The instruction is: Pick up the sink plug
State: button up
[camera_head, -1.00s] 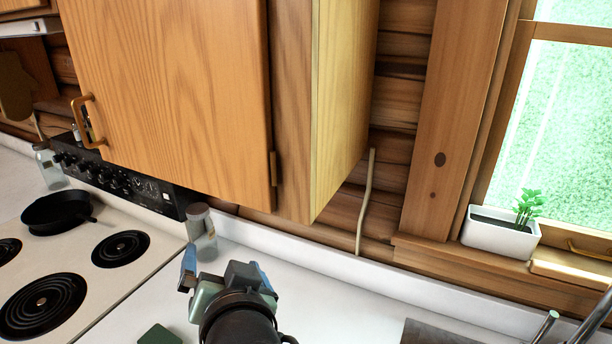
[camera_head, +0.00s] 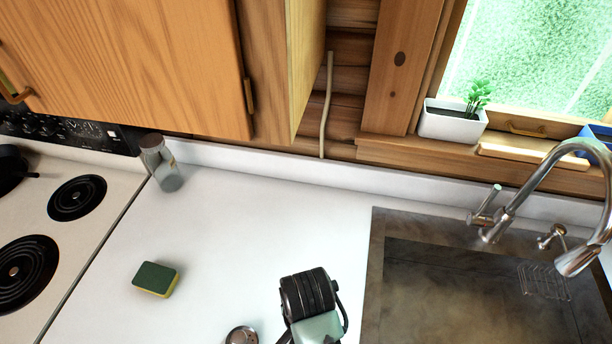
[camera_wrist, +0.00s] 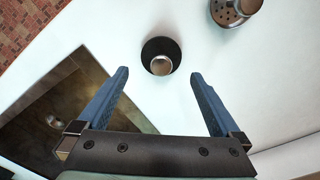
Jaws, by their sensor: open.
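The sink plug (camera_wrist: 161,57), a dark round disc with a pale metallic centre, sits on the white counter in the wrist view. My gripper (camera_wrist: 160,74) is open, with its two blue fingers spread to either side below the plug in that picture. Nothing is between the fingertips, and the plug appears just beyond them. In the head view my wrist is at the bottom edge. The fingers are not visible there, and I cannot make out the plug.
A perforated metal-topped container (camera_wrist: 234,10) stands near the plug. The sink (camera_head: 376,270) with its faucet (camera_head: 520,195) is to the right. A green-yellow sponge (camera_head: 155,280), a jar (camera_head: 160,165) and the stove (camera_head: 60,235) are left.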

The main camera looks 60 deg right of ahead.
jog(key=shift+f+p, duration=0.7)
jog(key=shift+f, duration=2.8)
jog(key=shift+w, duration=0.1)
jog(key=c, duration=1.1)
jog(key=shift+r, duration=0.15)
